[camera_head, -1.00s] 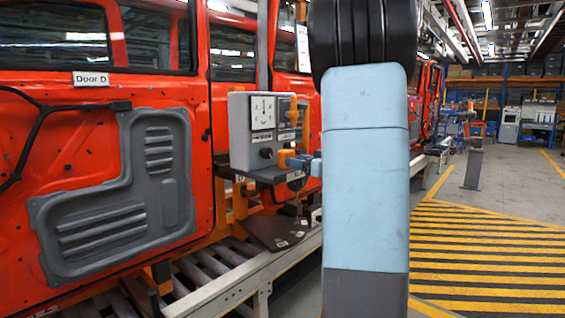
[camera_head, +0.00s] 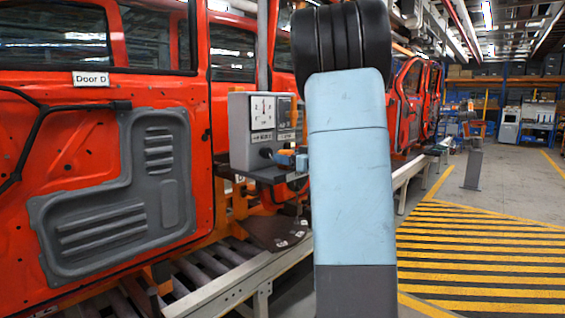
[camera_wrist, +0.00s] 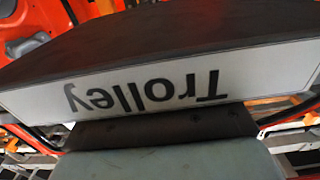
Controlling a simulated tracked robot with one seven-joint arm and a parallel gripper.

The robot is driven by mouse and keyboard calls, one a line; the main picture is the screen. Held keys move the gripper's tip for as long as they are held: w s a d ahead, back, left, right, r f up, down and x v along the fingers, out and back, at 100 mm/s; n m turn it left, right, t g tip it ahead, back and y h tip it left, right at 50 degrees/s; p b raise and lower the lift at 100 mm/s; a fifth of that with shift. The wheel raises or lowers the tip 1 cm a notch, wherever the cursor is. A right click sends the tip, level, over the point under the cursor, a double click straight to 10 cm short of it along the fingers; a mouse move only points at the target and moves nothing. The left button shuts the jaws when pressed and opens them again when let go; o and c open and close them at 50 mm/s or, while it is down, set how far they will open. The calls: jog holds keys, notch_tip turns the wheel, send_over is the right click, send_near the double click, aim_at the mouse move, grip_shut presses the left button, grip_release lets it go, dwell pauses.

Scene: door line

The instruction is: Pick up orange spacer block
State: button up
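I cannot make out the orange spacer block for certain in either current view. In the head view, small blue pieces (camera_head: 284,158) sit on a dark shelf (camera_head: 266,175) below a grey control box (camera_head: 252,131). My arm covers the right side of this spot, so anything there is hidden. In the wrist view, a dark-topped trolley (camera_wrist: 180,35) is very close, with a white label reading "Trolley" upside down. My gripper's fingers show in neither view.
Red door panel D (camera_head: 70,140) with a grey insert fills the left, above a roller conveyor (camera_head: 215,285). Yellow-striped floor (camera_head: 480,250) lies open on the right. A grey post (camera_head: 473,165) stands farther back.

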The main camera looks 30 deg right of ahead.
jog(key=c, duration=0.4)
jog(key=shift+r, duration=0.1)
